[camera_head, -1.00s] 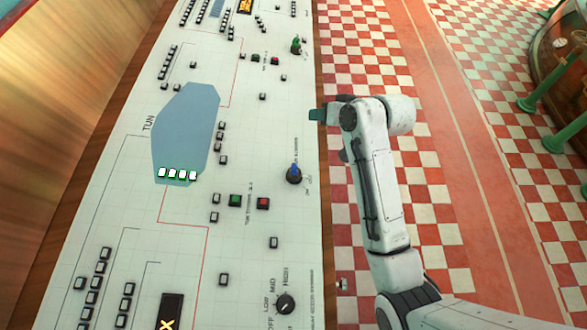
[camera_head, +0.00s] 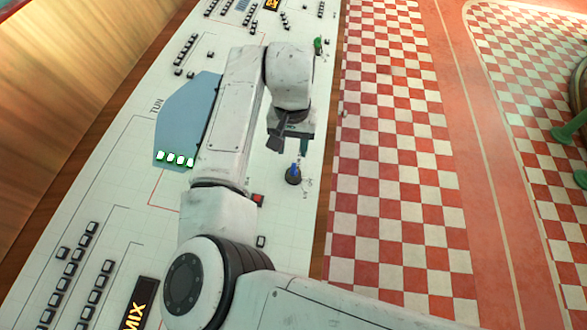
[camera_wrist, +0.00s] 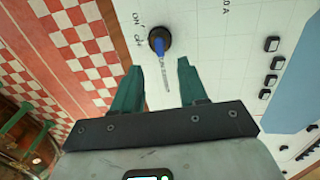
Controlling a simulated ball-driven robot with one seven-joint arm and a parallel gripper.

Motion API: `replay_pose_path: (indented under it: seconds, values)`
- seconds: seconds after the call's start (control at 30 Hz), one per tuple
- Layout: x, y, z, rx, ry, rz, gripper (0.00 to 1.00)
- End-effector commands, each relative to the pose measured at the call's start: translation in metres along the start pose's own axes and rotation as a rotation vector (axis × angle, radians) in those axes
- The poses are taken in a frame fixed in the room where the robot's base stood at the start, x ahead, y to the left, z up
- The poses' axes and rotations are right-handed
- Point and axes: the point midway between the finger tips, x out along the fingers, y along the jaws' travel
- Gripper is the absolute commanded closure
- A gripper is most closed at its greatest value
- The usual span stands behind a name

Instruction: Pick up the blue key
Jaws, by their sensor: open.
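The blue key (camera_head: 294,170) stands in a round black switch on the white control panel (camera_head: 108,210), near the panel's right edge. My gripper (camera_head: 289,146) is open and empty above the panel, just beyond the key in the head view. In the wrist view the blue key (camera_wrist: 159,45) shows just past the two green fingertips of my gripper (camera_wrist: 158,70), lined up with the gap between them. The fingers look apart from the key. The exact height above it is hard to tell.
A green key (camera_head: 318,46) stands farther up the same panel edge. A red button (camera_head: 257,199) lies near my arm. Several black buttons are scattered over the panel. The checkered floor (camera_head: 400,180) to the right is clear.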

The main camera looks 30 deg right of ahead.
Motion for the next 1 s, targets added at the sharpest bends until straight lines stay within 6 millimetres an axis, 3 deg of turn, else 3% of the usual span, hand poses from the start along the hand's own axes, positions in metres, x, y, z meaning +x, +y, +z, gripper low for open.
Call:
replay_pose_path:
  seconds: [0.2,0.47,0.7,1.0]
  values:
    - [0.032,0.001,-0.001,0.000,0.001,0.000,0.57]
    - [0.051,0.001,-0.003,0.001,0.002,0.000,0.57]
    - [0.085,0.001,-0.005,0.001,0.002,0.000,0.57]
    - [0.096,0.001,-0.006,0.001,0.004,-0.001,0.57]
